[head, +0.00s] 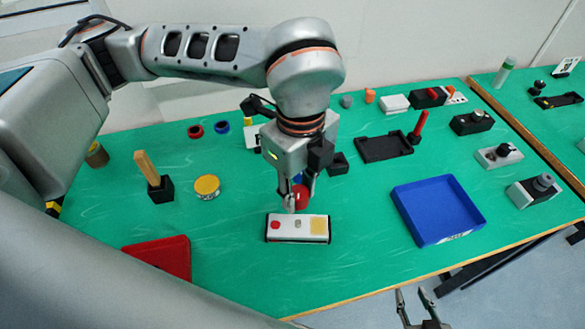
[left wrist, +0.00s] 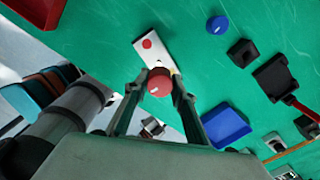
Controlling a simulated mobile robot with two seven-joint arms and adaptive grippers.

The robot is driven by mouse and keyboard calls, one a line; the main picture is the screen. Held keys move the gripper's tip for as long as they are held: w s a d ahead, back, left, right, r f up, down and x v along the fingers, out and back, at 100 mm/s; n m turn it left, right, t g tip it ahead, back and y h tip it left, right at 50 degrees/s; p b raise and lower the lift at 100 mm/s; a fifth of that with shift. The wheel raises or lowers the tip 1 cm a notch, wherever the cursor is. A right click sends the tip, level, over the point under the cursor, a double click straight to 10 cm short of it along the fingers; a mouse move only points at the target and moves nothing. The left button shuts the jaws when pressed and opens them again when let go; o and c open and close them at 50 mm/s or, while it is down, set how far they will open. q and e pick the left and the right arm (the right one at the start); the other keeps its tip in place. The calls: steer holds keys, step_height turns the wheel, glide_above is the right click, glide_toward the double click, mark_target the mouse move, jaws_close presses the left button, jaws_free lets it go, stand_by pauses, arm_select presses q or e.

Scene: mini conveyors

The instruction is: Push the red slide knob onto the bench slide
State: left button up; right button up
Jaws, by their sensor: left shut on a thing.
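The red slide knob (head: 301,192) is a round red piece held between the fingers of my left gripper (head: 300,198), which is shut on it. The left wrist view also shows the knob (left wrist: 159,80) between the fingertips. The bench slide (head: 298,239) is a white box with black ends, a red disc at left, a small grey stub in the middle and a yellow square at right. The knob appears just above or behind its middle; contact cannot be told. The slide also shows in the left wrist view (left wrist: 145,31). My right gripper (head: 421,306) is open and empty, past the table's front edge.
A blue tray (head: 460,232) lies to the right and a red tray (head: 172,258) to the left. A yellow-topped round tin (head: 207,187) and a wooden handle in a black block (head: 148,170) stand at left. Green bench around the slide is clear.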

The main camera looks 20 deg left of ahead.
arm_select(q)
steer(key=shift+s+d, duration=0.15)
steer(key=shift+d, duration=0.05)
steer(key=shift+a, duration=0.1)
steer(key=shift+f+b, duration=0.3)
steer(key=shift+b, duration=0.55)
step_height(320, 180, down, 4)
steer(key=b, duration=0.3)
steer(key=shift+f+b, duration=0.1)
steer(key=shift+b, duration=0.25)
steer(key=shift+f+b, duration=0.35)
steer(key=shift+f, duration=0.2)
steer(key=shift+b, duration=0.5)
stand_by(1.0)
